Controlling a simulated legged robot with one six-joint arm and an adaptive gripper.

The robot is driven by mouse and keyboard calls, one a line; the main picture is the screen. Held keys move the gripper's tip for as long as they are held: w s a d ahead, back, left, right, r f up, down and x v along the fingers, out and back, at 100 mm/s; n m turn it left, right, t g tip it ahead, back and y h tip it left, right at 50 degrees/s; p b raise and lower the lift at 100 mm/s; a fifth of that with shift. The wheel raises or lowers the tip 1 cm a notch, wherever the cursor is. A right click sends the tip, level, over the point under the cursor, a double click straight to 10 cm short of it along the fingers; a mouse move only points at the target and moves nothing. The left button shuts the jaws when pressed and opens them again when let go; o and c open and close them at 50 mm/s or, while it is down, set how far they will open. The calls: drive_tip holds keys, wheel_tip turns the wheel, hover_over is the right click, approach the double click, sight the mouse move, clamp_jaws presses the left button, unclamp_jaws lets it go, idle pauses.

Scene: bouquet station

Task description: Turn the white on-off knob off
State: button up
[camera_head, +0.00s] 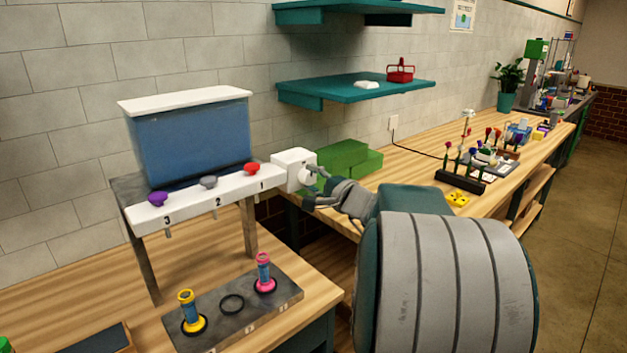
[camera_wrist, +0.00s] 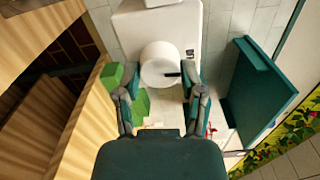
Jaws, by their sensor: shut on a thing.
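The white knob (camera_wrist: 157,62) sits on the front of a white box (camera_wrist: 160,18) in the wrist view. A dark pointer mark on the knob points right in that view. A small dark label (camera_wrist: 190,53) is on the box beside it, too small to read. My gripper (camera_wrist: 160,80) has one finger on each side of the knob and is shut on it. In the head view, the white box (camera_head: 293,166) is at the right end of the dispenser, and my gripper (camera_head: 314,188) reaches it from the right, partly hiding the knob.
A blue tank (camera_head: 190,140) stands over a white panel with purple, grey and red knobs. Yellow and pink tubes stand on a grey plate (camera_head: 232,318) below. Green blocks (camera_head: 345,158) lie behind my gripper; a teal shelf (camera_head: 350,90) hangs above.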

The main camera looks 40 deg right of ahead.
drive_tip(key=shift+f+n, duration=0.15)
drive_tip(key=shift+n, duration=0.35)
drive_tip(key=shift+f, duration=0.1)
drive_tip(key=o, duration=1.2)
drive_tip(key=shift+c, duration=0.2)
drive_tip(key=shift+a, duration=0.1)
drive_tip(key=shift+s, duration=0.35)
drive_tip(key=s, duration=1.1)
